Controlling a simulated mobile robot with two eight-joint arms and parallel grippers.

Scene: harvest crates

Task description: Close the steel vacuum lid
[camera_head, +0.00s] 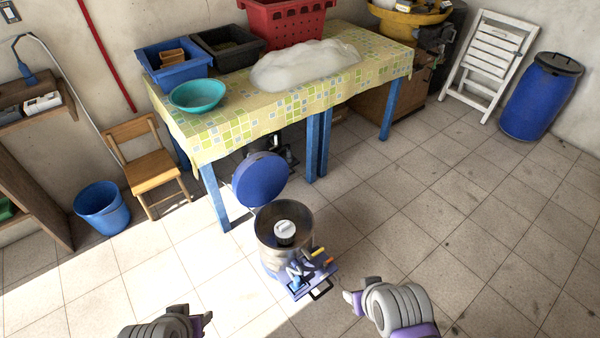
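The steel vacuum (272,256) stands on the tiled floor in front of the table. Its blue round lid (260,180) stands open, tilted up at the back left of the rim. The drum's inside shows, with a white round part (285,230) in it. A blue and yellow fitting sits at its front right. My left gripper (207,318) is at the bottom edge, front left of the vacuum and apart from it. My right gripper (350,299) is front right of the vacuum, near its black handle (320,290). Both grippers' finger gaps are too small to judge.
A table (290,108) with a checked cloth stands behind the lid, its blue legs close by. It holds crates, a teal bowl (197,94) and a white mound. A wooden chair (151,168) and blue bucket (102,207) stand left. Open floor lies right.

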